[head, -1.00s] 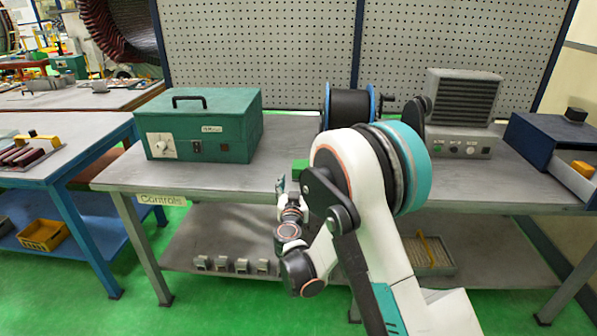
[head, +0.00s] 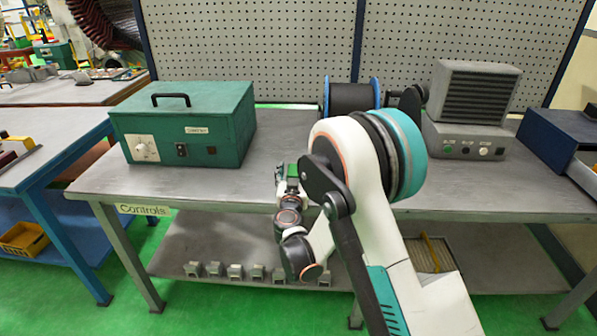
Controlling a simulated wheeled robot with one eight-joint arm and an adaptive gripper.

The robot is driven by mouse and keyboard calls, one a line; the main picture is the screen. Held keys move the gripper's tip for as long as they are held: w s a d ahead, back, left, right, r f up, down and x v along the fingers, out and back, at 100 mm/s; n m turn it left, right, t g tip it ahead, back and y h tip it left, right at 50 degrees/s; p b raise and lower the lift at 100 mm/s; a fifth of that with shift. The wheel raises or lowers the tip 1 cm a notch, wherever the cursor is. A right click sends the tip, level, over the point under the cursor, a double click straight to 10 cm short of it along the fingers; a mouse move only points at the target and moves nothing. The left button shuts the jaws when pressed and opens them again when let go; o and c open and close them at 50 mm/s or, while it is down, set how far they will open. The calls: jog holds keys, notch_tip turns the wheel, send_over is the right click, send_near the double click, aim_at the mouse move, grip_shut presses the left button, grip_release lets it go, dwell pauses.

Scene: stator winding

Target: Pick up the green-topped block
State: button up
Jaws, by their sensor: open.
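The green-topped block (head: 294,172) shows as a small green patch at the front of the table (head: 220,184), just left of my arm's large white joint. My gripper (head: 287,172) is open at the block, with its fingers seen small and from behind. The gripper and wrist hide most of the block's body. I cannot tell whether the fingers touch the block or stand around it.
A green control box (head: 185,125) stands on the table's left. A black spool with blue rims (head: 352,96) and a grey vented unit (head: 470,110) stand behind my arm. Several small grey blocks (head: 235,271) line the lower shelf. The tabletop between box and gripper is clear.

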aim_at(297, 169)
jog(key=shift+w, duration=0.2)
jog(key=shift+s+r, duration=0.1)
jog(key=shift+s, duration=0.05)
jog(key=shift+c, duration=0.3)
jog(key=c, duration=1.4)
jog(key=shift+o, duration=0.2)
notch_tip(297, 169, up, 19)
jog(key=p, duration=0.7)
jog(key=s+d, duration=0.4)
jog(key=d, duration=0.7)
jog(key=s+d+f+y, duration=0.1)
jog(key=s+d, duration=0.3)
jog(key=d, duration=0.8)
jog(key=shift+f+n, duration=0.25)
jog(key=shift+n, duration=0.15)
jog(key=shift+w+d, duration=0.1)
